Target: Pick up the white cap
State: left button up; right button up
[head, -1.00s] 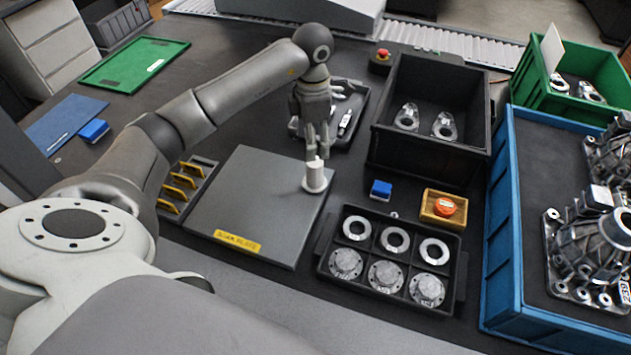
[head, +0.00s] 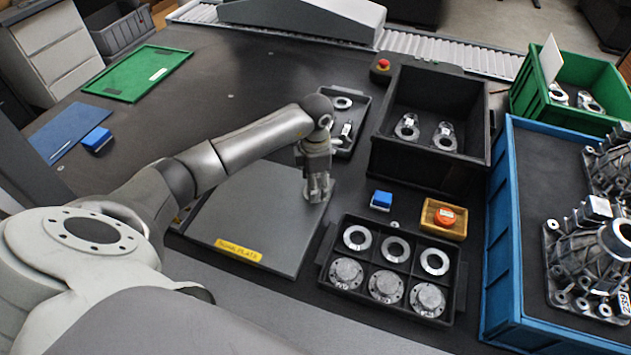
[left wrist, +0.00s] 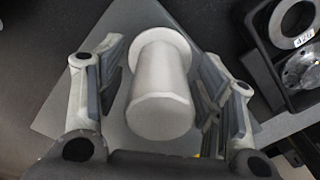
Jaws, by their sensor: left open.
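The white cap (left wrist: 158,95) is a round stem with a wider flange, seen from above in the left wrist view. It stands on the right edge of the grey surface plate (head: 245,225). My left gripper (left wrist: 160,100) is open, with one finger on each side of the cap's stem and a visible gap to it on both sides. In the head view the left gripper (head: 317,192) points down over the cap and hides most of it. My right gripper is not in view.
A black tray (head: 462,290) with metal rings and flanges lies right of the plate. A blue block (head: 381,200), an orange button box (head: 443,218) and a deep black bin (head: 385,145) stand nearby. A blue crate (head: 497,230) is at the right.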

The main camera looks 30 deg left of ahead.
pick_arm(q)
jog(key=shift+f, duration=0.15)
jog(key=c, duration=1)
jog(key=shift+o, duration=0.2)
